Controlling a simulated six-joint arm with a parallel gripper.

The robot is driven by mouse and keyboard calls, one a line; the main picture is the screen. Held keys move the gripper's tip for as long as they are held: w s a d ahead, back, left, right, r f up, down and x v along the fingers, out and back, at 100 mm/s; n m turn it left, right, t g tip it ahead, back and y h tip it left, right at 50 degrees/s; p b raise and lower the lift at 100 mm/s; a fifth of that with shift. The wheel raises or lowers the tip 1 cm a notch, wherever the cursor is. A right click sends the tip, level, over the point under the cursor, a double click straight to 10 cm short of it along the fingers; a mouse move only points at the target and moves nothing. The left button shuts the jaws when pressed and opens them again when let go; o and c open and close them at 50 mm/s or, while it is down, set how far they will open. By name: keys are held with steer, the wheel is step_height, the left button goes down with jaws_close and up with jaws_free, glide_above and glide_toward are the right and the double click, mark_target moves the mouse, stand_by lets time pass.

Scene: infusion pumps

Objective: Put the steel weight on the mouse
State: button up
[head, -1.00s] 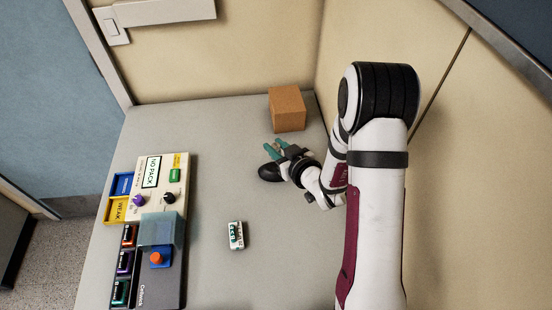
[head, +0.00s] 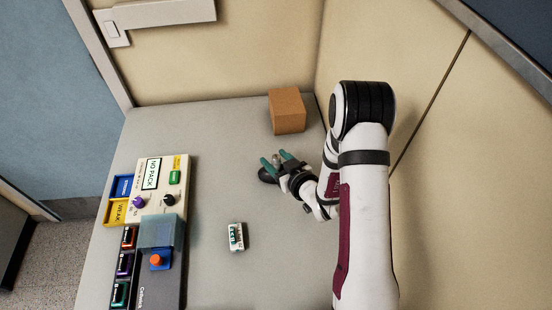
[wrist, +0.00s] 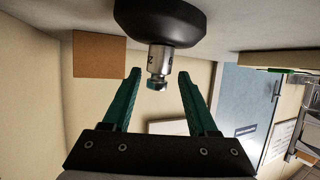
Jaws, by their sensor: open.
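The black mouse (head: 267,176) lies on the grey table, partly hidden by my gripper in the head view. It fills the top middle of the wrist view (wrist: 160,22), which looks upside down. The small steel weight (wrist: 158,58) stands on the mouse, its base against the mouse's surface. It also shows between the fingertips in the head view (head: 276,159). My gripper (head: 275,160) is open, with its green fingers on either side of the weight. In the wrist view (wrist: 158,76) a gap shows between each finger and the weight.
A brown box (head: 287,110) stands behind the gripper. A white labelled item (head: 236,236) lies on the table in front. A cream control panel (head: 160,188) and a dark device with an orange knob (head: 157,258) stand at left.

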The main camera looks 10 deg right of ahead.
steer(key=s+d+r+m+g+h, duration=0.55)
steer(key=s+d+r, duration=0.35)
steer(key=s, duration=0.3)
steer(key=s+a+r+m+g+y, duration=0.1)
steer(key=s+a+r+m+g, duration=0.1)
steer(key=s, duration=0.9)
steer(key=s+a+r+m+g+y, duration=0.1)
steer(key=s+a+r+g, duration=0.4)
steer(key=s, duration=0.6)
steer(key=shift+a+r+m, duration=0.6)
steer(key=shift+a+m, duration=0.15)
steer(key=shift+m, duration=0.1)
